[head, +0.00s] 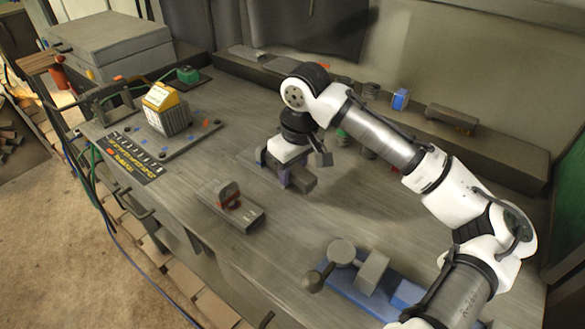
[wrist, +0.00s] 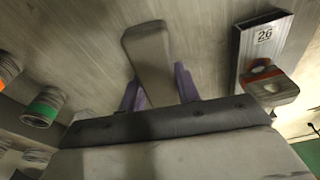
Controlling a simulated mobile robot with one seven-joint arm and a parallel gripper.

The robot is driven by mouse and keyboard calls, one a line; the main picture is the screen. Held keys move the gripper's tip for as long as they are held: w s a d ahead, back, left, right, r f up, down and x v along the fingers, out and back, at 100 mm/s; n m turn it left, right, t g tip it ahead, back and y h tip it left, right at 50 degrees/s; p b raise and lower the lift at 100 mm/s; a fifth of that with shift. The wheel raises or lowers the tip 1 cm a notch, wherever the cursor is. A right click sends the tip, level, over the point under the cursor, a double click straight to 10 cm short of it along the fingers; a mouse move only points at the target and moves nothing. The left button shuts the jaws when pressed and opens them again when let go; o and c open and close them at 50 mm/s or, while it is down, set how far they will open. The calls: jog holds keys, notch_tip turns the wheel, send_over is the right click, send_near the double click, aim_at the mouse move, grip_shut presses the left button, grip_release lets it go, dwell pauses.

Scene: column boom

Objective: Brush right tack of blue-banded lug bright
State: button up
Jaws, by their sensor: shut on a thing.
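My gripper (head: 287,178) is over the middle of the bench, its purple fingers closed on a grey block-like tool. In the wrist view my gripper (wrist: 158,88) has the grey tool (wrist: 148,52) between its fingers, pointing away from the palm. Whether the tool has bristles cannot be told. A small block with a blue face (head: 400,98) stands at the back of the bench, right of my arm, well apart from the gripper.
A plate with a reddish piece (head: 231,200) lies left of the gripper. A blue-based fixture (head: 370,285) stands at the front right. A green-banded cylinder (wrist: 43,107) and an orange-banded one (wrist: 8,70) show at the wrist view's left. A yellow-topped block (head: 163,108) stands left.

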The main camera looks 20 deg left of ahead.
jog(key=shift+f, duration=0.3)
dwell(0.5)
jog(key=shift+w+d, duration=0.25)
jog(key=shift+w, duration=0.3)
jog(key=shift+s+a+f+p, duration=0.1)
jog(key=shift+s+a+p, duration=0.15)
jog(key=shift+s, duration=0.3)
jog(key=shift+s+a+p, duration=0.1)
jog(key=shift+s+a, duration=0.1)
jog(key=shift+s, duration=0.35)
jog(key=shift+w, duration=0.1)
